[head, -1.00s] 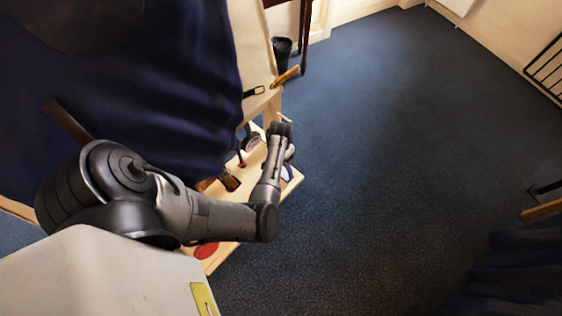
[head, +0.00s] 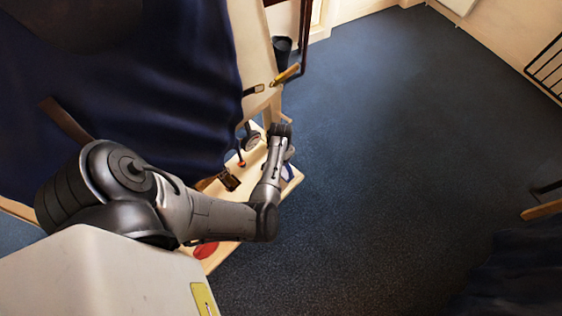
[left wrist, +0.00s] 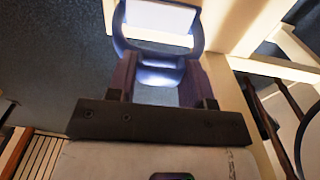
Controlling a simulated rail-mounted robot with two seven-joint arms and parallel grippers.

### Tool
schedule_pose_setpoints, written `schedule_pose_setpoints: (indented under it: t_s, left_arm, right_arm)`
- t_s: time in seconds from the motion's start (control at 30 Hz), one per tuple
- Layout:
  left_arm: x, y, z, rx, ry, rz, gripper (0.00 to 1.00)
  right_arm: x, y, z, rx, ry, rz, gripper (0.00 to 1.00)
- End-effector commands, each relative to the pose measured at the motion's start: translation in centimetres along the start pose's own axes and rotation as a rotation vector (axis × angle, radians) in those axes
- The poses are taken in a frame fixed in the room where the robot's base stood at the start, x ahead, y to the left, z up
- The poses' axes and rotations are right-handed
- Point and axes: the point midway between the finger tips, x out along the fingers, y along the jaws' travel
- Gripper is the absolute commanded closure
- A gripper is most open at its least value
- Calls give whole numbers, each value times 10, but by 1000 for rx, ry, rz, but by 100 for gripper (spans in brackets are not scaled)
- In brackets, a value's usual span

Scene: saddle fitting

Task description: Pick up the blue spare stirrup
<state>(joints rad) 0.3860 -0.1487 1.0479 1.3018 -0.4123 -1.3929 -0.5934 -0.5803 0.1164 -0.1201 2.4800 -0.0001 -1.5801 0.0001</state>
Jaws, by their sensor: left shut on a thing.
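The blue stirrup (left wrist: 160,62) is in the left wrist view, an open frame with a pale, brightly lit inner face. My left gripper (left wrist: 158,82) is shut on it, with one dark finger on each side. In the head view my left arm reaches over a pale wooden shelf. Its wrist hides most of the gripper there. A small blue patch (head: 290,172) shows beside the wrist; I cannot tell for sure that it is the stirrup. My right gripper is not in view.
The shelf (head: 222,251) carries a red round thing (head: 206,249), a brown block-like thing (head: 230,181) and a grey ring-like thing (head: 252,142). Dark blue cloth (head: 150,90) hangs along its left. A black bucket (head: 282,48) stands behind. Open blue carpet lies right.

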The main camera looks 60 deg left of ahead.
Motion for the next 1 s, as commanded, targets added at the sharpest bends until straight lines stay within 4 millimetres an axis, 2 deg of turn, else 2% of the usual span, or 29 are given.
schedule_pose_setpoints:
  t_s: [0.03, 0.13, 0.6, 0.77, 1.0]
  left_arm:
    - [0, 0, 0, 0, 0, 0, 90]
    - [0, 0, 0, 0, 0, 0, 100]
    - [-3, 0, 0, 0, 1, 0, 100]
    - [-24, 0, 0, 0, 1, -1, 100]
    - [-67, 0, 0, 0, 2, -2, 100]
  right_arm:
    - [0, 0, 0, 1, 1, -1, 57]
    - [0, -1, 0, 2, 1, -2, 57]
    - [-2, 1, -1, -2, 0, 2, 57]
    - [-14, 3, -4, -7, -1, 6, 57]
    - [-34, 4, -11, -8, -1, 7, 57]
